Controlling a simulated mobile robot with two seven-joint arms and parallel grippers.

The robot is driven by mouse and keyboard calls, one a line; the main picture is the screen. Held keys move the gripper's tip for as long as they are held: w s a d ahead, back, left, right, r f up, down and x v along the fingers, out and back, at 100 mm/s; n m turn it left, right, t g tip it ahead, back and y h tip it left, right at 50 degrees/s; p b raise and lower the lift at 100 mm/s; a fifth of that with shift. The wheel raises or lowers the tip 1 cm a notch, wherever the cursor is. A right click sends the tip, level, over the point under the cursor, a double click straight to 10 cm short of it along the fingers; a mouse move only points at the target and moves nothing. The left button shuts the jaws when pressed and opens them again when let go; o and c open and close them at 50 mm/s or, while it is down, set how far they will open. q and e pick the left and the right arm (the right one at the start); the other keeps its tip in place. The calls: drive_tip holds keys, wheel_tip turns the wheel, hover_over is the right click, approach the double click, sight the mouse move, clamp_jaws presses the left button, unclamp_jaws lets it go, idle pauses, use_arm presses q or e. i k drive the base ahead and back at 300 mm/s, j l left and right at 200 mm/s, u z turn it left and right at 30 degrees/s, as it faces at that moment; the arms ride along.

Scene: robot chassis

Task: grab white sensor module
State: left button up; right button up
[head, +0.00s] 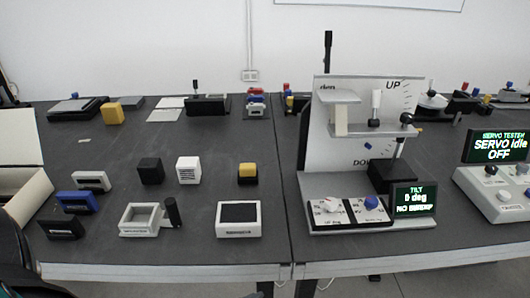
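A white block (188,170) with dark lines on its front face stands upright on the dark table, left of centre; it looks like the white sensor module. A similar black block (150,171) stands just to its left, with a small gap between them. A yellow-topped black block (247,173) stands farther to its right. Nothing touches the white block. Neither of my grippers can be made out in the head view; only a dark part, perhaps of my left arm, shows at the lower left corner.
In front stand a grey open frame (141,220) with a black upright piece and a white-rimmed black-topped box (238,219). Small blue, grey and black units (77,203) lie at left beside an open carton (22,185). A tall tilt rig (357,150) stands at right.

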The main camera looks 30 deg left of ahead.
sight(234, 219)
drive_tip(key=u, duration=1.25)
